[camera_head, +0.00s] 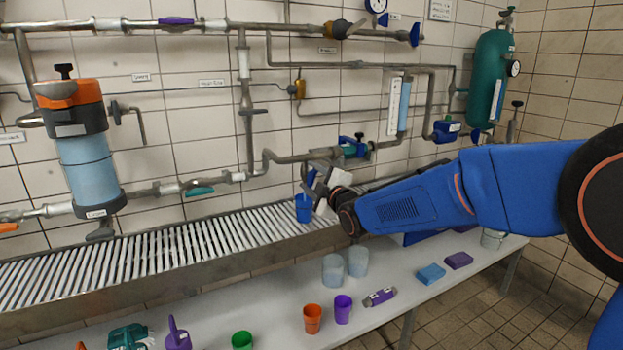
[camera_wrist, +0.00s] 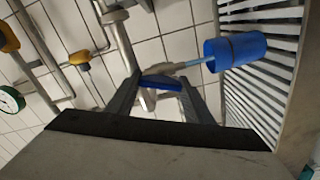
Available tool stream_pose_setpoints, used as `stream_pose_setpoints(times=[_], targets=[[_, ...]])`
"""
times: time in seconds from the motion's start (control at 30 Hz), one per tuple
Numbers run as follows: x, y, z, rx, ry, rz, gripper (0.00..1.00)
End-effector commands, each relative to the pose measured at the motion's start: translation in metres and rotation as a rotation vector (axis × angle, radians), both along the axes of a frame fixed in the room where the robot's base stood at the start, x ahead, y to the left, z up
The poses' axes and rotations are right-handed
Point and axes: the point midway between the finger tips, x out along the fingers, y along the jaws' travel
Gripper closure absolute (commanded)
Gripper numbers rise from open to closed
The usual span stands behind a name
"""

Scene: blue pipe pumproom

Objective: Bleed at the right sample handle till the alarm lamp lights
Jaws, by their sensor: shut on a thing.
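My gripper (camera_wrist: 160,98) is shut on a blue handle (camera_wrist: 160,83) at a grey sample spout (camera_wrist: 186,67). In the head view my gripper (camera_head: 318,188) is at the wall piping above the slatted drain, and part of the blue handle shows beside it. A blue cup (camera_head: 303,209) stands on the drain just below the spout. In the wrist view the cup (camera_wrist: 235,51) lies beyond the spout tip, and a thin pale blue streak, apparently liquid, joins the two. The level inside the cup is hidden. I cannot pick out a lit alarm lamp.
The slatted drain (camera_head: 190,246) runs along the wall. On the bench (camera_head: 300,283) below are an orange cup (camera_head: 312,318), a purple cup (camera_head: 342,309), two clear beakers and small blocks. Pipes and a yellow fitting (camera_head: 297,89) are above; a green tank (camera_head: 489,78) is at right.

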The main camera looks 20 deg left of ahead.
Motion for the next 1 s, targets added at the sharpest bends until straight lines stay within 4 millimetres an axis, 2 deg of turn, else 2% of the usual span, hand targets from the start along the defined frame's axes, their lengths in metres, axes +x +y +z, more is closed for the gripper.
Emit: stream_pose_setpoints(times=[0.3,0.77,0.8,0.87,1.0], targets=[[-0.0008,0.0003,-0.0021,-0.065,-0.072,0.001,0.76],[-0.0011,0.0004,-0.0026,-0.075,-0.082,0.002,0.76],[-0.0011,0.0004,-0.0027,-0.075,-0.082,0.002,0.51],[-0.0011,0.0004,-0.0026,-0.075,-0.082,0.002,0.36],[-0.0007,0.0004,-0.002,-0.073,-0.082,0.001,0.34]])
